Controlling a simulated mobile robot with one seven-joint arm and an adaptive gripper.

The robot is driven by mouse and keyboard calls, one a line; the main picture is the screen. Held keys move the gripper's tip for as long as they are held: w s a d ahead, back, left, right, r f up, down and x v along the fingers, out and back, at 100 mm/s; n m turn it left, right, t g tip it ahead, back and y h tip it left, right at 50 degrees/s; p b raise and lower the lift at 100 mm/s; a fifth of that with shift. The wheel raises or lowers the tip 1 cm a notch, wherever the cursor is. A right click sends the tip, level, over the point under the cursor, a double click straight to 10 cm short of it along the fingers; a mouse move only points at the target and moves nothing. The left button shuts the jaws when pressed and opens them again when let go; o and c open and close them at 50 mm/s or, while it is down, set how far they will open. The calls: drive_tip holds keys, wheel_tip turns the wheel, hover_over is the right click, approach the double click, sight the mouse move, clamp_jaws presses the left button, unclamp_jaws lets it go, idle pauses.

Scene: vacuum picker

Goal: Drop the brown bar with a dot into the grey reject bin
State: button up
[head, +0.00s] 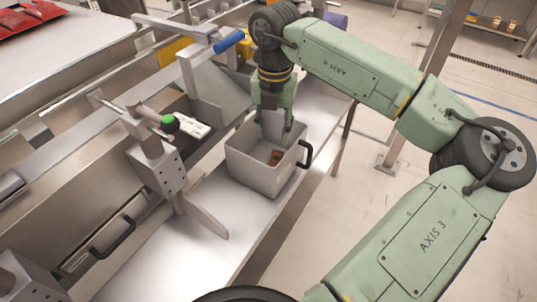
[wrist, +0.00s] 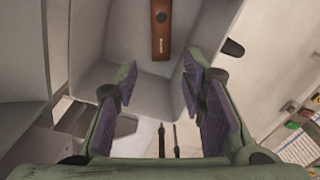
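The grey reject bin (head: 262,176) stands on a metal shelf, with a black handle on its right side. The brown bar (head: 275,158) lies inside it, and only part of it shows in the head view. In the wrist view the brown bar (wrist: 161,40) lies against the bin's pale inside (wrist: 125,50), with a dark dot near its upper end. My gripper (head: 275,130) points down into the bin's opening. In the wrist view my gripper (wrist: 161,75) has its purple-padded fingers wide apart with nothing between them. The bar is beyond the fingertips, apart from them.
A post with a green-topped fitting (head: 169,124) and a metal rail stand left of the bin. A blue-ended bar (head: 228,41) is behind.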

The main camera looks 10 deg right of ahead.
drive_tip(key=shift+o, duration=1)
wheel_tip(320, 180, up, 12)
